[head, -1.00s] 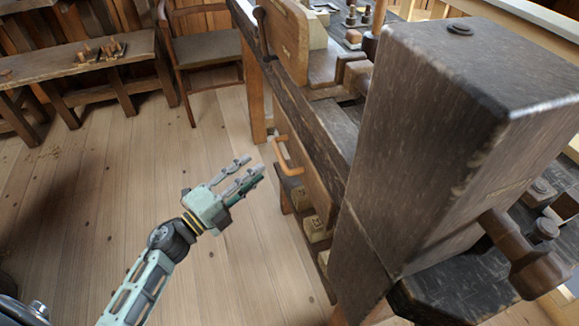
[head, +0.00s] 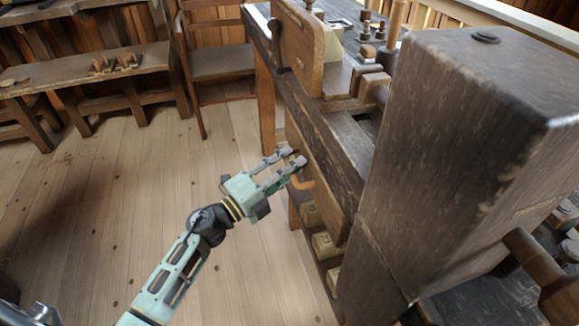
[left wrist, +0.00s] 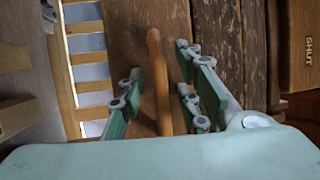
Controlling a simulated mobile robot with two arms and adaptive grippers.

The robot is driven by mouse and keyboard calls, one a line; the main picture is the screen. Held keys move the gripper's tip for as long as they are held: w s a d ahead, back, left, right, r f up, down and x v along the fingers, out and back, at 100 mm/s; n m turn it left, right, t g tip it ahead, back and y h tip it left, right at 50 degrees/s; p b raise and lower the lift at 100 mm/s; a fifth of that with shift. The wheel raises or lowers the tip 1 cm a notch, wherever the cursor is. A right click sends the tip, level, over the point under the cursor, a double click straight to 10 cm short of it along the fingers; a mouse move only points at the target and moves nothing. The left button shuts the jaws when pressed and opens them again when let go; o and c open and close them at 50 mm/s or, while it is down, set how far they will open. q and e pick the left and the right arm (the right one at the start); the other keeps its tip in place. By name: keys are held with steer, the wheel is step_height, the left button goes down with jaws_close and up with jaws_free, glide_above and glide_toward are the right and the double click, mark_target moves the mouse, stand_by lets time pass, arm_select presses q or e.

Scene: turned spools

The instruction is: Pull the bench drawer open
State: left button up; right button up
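The bench drawer (head: 325,190) is a plain wooden front low on the side of the dark workbench (head: 352,150). Its orange-brown bow handle (head: 304,183) is partly hidden by my left gripper (head: 290,160). In the left wrist view the handle (left wrist: 157,75) stands between the two green finger pads of my left gripper (left wrist: 158,85). The fingers are apart, with visible room on both sides of the handle. My right gripper is in neither view.
A large dark wooden block (head: 470,150) rises at the right. Several labelled small boxes (head: 325,245) sit low under the drawer. A chair (head: 215,55) and a low bench (head: 85,65) stand at the back left.

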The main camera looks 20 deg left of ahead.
arm_select(q)
jaws_close()
stand_by(0.4)
steer(key=s+a, duration=0.6)
steer(key=a, duration=0.3)
steer(key=s+a, duration=0.6)
steer(key=a, duration=0.3)
steer(key=shift+s, duration=0.2)
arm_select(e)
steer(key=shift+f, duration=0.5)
arm_select(q)
steer(key=shift+a+f, duration=0.1)
